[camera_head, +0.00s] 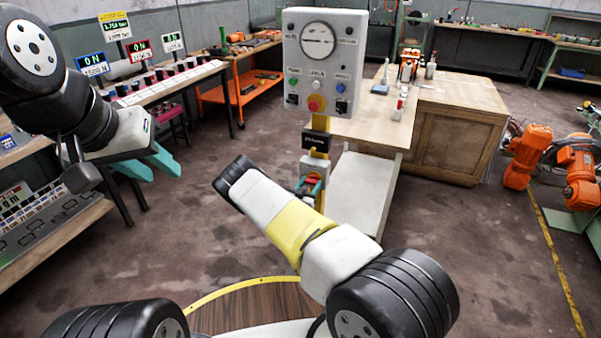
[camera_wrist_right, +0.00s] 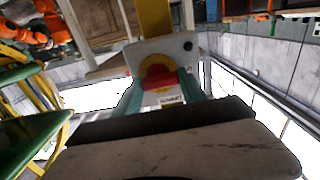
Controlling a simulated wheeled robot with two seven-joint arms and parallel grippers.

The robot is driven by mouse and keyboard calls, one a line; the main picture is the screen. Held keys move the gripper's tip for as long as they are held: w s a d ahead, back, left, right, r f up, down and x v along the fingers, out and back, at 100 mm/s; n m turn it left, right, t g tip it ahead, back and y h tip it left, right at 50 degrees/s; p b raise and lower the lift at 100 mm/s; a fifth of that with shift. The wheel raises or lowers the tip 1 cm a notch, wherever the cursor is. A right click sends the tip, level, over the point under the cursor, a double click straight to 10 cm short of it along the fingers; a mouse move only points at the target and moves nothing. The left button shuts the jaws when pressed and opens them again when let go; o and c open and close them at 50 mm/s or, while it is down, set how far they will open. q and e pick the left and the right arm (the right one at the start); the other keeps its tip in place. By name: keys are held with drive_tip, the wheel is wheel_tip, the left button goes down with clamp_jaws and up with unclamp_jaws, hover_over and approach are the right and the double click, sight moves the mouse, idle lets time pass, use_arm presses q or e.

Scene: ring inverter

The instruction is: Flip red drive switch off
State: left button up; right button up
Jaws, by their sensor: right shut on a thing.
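The red drive switch (camera_wrist_right: 160,82) is a red handle on a yellow disc, on the front of a small grey box (camera_wrist_right: 130,58). In the head view the box (camera_head: 310,164) is low on the yellow post, under the control panel (camera_head: 322,72). My right gripper (camera_head: 313,184) reaches it from below, its teal fingers on both sides of the red handle; it is shut on the handle. The handle's exact angle is hard to tell. A small white tag (camera_wrist_right: 171,100) hangs below the handle. My left gripper (camera_head: 148,167) is open and empty at the left, away from the post.
The control panel carries a round gauge, buttons and a red knob (camera_head: 316,103). A long bench with several readouts (camera_head: 92,66) stands at the left. A wooden cabinet (camera_head: 450,130) is behind the post; orange machines (camera_head: 527,155) are at the right. Much floor between is clear.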

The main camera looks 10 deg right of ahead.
drive_tip(key=o, duration=1.4)
drive_tip(key=shift+c, duration=0.2)
drive_tip(key=v, duration=0.7)
drive_tip(key=shift+s+a, duration=0.25)
drive_tip(key=shift+s, duration=0.1)
drive_tip(key=shift+w, duration=0.1)
